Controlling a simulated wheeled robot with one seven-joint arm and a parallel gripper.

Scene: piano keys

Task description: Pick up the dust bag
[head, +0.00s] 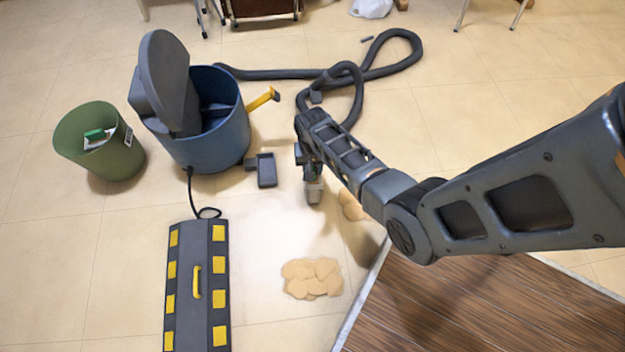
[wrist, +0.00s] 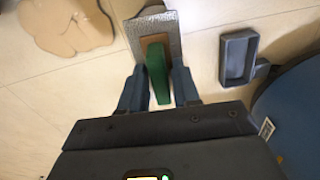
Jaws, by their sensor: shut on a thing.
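My gripper (head: 313,178) is over the floor right of the open blue vacuum canister. In the wrist view its two fingers (wrist: 158,88) are closed on the green tab of a flat silver bag (wrist: 172,36) with a brown patch, which looks like the dust bag. The bag lies just beyond the fingertips. In the head view a small greyish part of it (head: 314,192) shows below my gripper; the rest is hard to make out. Whether it touches the floor I cannot tell. A white item with a green part (head: 97,138) sits in the green bin.
The blue canister (head: 215,145) has its grey lid raised. The green bin (head: 120,160) stands left of it. A dark tray (head: 266,170) lies beside my gripper. Beige piles (head: 312,278), a yellow-marked case (head: 197,290), a hose (head: 400,70) and a wooden platform (head: 470,310) surround clear floor.

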